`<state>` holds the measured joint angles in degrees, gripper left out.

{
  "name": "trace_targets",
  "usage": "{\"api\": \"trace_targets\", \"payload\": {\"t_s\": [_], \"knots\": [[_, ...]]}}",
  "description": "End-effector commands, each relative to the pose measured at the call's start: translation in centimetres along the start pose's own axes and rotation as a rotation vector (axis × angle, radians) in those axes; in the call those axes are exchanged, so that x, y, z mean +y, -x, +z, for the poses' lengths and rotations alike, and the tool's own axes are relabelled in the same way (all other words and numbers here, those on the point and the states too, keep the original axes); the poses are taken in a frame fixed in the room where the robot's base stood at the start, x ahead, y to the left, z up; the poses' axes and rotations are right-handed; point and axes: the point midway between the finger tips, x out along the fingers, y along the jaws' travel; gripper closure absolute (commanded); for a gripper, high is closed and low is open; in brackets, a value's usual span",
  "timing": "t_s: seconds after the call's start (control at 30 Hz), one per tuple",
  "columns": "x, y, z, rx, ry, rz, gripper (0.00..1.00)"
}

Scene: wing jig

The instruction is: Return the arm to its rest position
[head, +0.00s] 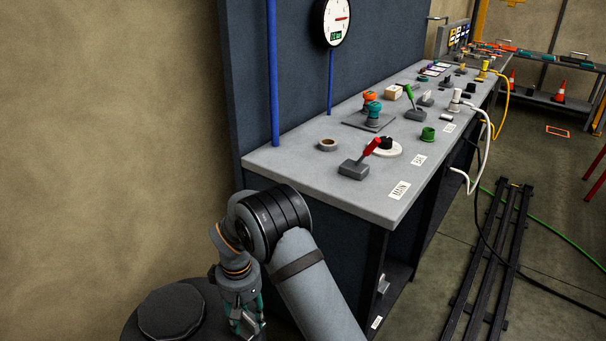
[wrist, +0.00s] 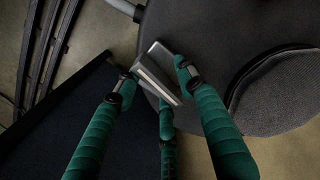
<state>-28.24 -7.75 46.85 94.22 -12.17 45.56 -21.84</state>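My gripper (head: 246,318) hangs low beside my folded arm, left of the bench's near end and close to my round dark base. Its green fingers also show in the wrist view (wrist: 158,88). They are closed around a small grey metal piece (wrist: 156,82), angled like a bracket. The fingertips appear to touch its sides. The piece is held above the edge of my base, and its lower end is hard to make out in the head view.
The grey workbench (head: 300,172) stands right of my arm, carrying a red-handled lever (head: 370,148), valves and plugs. A dark panel (head: 290,60) with a gauge (head: 336,20) rises behind it. Floor rails (head: 487,262) and cables lie at right.

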Motion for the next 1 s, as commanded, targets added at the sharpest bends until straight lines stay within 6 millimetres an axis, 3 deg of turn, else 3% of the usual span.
{"api": "trace_targets", "payload": {"t_s": [0.1,0.6,0.8,1.0], "knots": [[-0.1,0.7,-0.3,0.007,0.168,-0.002,0.61],[-0.1,11.8,-0.4,0.011,0.153,-0.001,0.61],[-0.2,7.6,-0.1,0.000,0.154,-0.003,0.61],[-0.2,5.5,-0.2,0.003,0.154,-0.002,0.61]]}}
